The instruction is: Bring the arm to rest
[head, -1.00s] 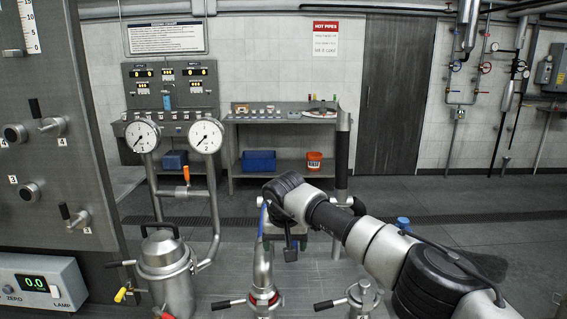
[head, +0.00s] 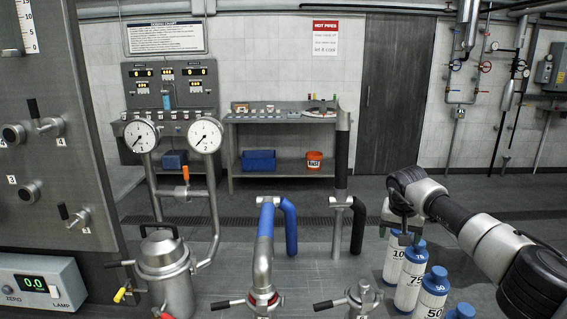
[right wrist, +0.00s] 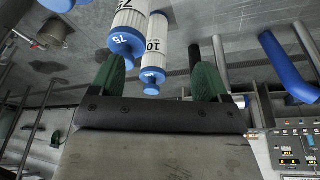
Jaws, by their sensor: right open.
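My right arm (head: 460,218) comes in from the right, its wrist bent over the row of bottles. My right gripper (head: 404,232) hangs below the wrist, small and partly hidden by it in the head view. In the right wrist view the right gripper (right wrist: 162,66) has its two green fingers wide apart, with nothing held between them. A white bottle with a blue cap, marked 10 (right wrist: 155,50), shows beyond the gap between the fingers. My left arm and gripper are not in view.
Several white bottles with blue caps (head: 410,278) stand in a row below my right arm. A blue pipe (head: 290,225) and a black-sleeved pipe (head: 358,225) rise left of it. A steel vessel (head: 168,275) and two gauges stand further left. The floor at right is clear.

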